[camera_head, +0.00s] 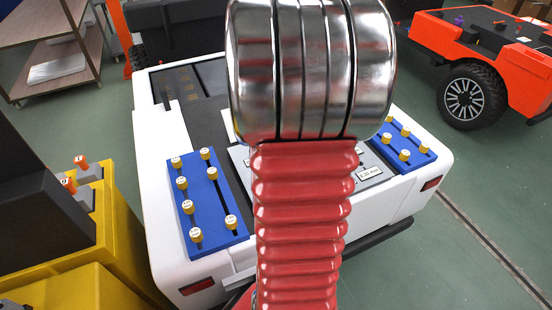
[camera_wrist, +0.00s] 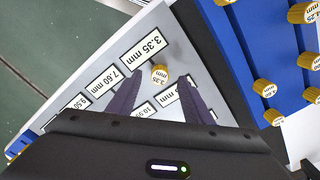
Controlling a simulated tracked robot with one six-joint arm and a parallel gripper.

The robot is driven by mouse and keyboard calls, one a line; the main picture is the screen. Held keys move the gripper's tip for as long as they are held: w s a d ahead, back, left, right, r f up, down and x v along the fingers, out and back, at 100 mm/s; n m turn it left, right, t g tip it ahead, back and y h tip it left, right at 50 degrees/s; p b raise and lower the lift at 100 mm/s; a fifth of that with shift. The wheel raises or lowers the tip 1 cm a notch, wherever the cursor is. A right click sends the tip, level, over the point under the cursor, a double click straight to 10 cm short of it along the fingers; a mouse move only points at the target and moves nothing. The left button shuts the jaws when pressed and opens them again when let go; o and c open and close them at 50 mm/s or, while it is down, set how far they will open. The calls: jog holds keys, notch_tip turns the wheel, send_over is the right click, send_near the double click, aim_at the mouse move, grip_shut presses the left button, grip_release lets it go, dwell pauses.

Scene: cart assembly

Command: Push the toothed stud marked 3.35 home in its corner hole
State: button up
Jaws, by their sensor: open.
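The stud (camera_wrist: 159,74) has a ribbed gold cap with a small white marked top, too small to read surely. It stands in the grey plate (camera_wrist: 185,54) beside the label "3.35 mm" (camera_wrist: 144,52). How deep it sits cannot be told. My gripper (camera_wrist: 160,80) is open, its two dark fingers on either side of the cap in the wrist view, with gaps showing. I cannot tell whether the tips are above the cap or level with it. In the head view my arm hides the gripper and the stud; part of the grey plate (camera_head: 372,159) shows.
Other labels, such as "7.60 mm" (camera_wrist: 115,78), lie on the plate. Blue racks with several gold-capped studs stand left (camera_head: 207,222) and right (camera_head: 418,157) on the white cart (camera_head: 160,205). A yellow unit (camera_head: 120,235) stands at left, an orange vehicle (camera_head: 450,45) at back right.

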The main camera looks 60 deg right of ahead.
notch_tip(320, 180, up, 10)
dwell(0.4)
jog(key=shift+s, duration=0.1)
dwell(0.7)
